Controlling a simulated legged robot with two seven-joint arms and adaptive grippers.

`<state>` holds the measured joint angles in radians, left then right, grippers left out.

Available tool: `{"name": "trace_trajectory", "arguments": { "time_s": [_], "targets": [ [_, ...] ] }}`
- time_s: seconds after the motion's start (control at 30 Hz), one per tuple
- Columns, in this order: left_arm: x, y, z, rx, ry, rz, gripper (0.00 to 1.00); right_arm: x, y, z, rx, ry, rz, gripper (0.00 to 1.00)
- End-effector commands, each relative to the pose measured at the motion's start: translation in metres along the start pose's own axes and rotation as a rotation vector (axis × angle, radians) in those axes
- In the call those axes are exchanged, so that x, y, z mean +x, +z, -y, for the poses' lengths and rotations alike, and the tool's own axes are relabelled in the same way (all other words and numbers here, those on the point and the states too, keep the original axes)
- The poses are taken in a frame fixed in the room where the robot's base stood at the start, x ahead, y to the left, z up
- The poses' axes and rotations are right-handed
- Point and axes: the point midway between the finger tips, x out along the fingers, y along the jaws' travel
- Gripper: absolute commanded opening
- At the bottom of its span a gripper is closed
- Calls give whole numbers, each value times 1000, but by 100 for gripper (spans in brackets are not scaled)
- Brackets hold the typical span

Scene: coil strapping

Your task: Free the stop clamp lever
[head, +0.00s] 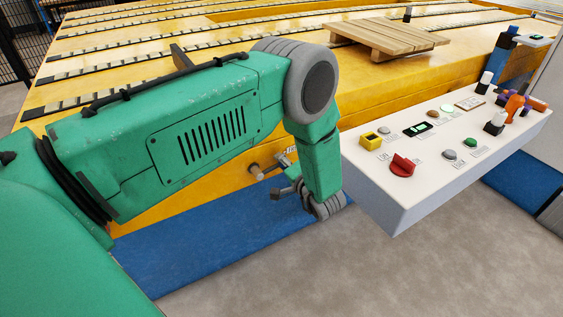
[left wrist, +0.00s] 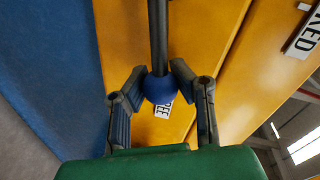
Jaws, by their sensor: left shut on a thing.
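The stop clamp lever is a dark rod (left wrist: 158,35) with a blue ball knob (left wrist: 160,88) at its near end, in the left wrist view. My left gripper (left wrist: 158,74) has its two dark fingers on either side of the knob and is shut on it. The knob partly covers a white label (left wrist: 163,110) that reads in part "FREE". Another label (left wrist: 303,36), ending in "KED", is at the upper right. In the head view my left gripper (head: 284,190) is low beside the yellow frame, partly hidden by my arm. My right gripper is not in view.
A white control panel (head: 385,200) with a red knob (head: 402,166) and several buttons stands right of my arm. The yellow bed (head: 390,80) carries a wooden pallet (head: 385,38). A blue strip (head: 200,250) runs along the frame's foot. The grey floor in front is clear.

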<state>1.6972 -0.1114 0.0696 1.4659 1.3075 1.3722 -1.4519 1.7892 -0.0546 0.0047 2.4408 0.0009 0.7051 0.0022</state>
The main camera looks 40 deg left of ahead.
Motion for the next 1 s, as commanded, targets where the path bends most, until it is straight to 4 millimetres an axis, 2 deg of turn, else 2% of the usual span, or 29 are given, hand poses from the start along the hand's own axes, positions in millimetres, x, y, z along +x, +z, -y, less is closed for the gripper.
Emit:
{"name": "trace_trajectory", "arguments": {
  "time_s": [0.03, 0.37, 0.4, 0.43, 0.47, 0.8, 0.87, 1.0],
  "targets": [
    [-6, -1, -6, 7, 16, -6, 0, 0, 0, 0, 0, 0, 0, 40],
    [-6, -1, -7, 9, 18, -7, 0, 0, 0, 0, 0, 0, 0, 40],
    [-6, -1, -7, 9, 18, -7, 34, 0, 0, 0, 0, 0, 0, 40],
    [-5, -1, -7, 9, 17, -6, 44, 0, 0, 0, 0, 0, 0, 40],
    [-5, -1, -6, 9, 16, -6, 47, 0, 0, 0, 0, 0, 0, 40],
    [-3, 1, -3, 4, 10, -2, 47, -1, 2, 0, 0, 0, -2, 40],
    [-7, 1, -3, 4, 11, -2, 47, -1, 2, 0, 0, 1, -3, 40],
    [-30, 0, -3, 5, 11, -5, 47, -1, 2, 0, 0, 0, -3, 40]
  ]
}}
